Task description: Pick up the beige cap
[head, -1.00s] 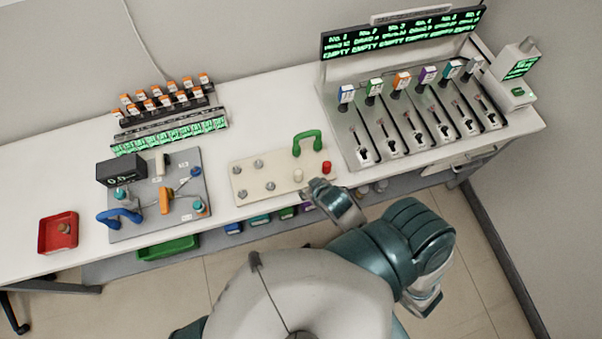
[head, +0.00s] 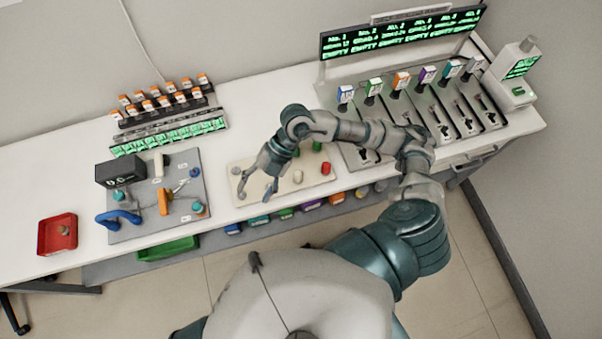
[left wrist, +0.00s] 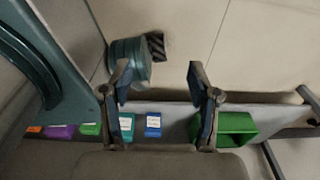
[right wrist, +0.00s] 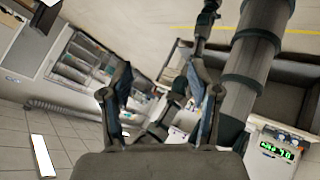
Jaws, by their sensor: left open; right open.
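The beige cap (head: 298,177) stands on the cream board (head: 247,199) at the front of the table, left of a red cap (head: 326,168). My right gripper (head: 257,192) is open and empty over the left part of that board, left of the beige cap and apart from it. Its spread fingers also show in the right wrist view (right wrist: 160,82), with no cap between them. My left gripper (left wrist: 158,78) is open and empty in the left wrist view, over the floor and low shelf. It does not show in the head view.
A grey board (head: 150,222) with tools and a red tray (head: 48,238) lie to the left. A dispenser rack (head: 374,114) stands at the right. Coloured bins sit below the table edge.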

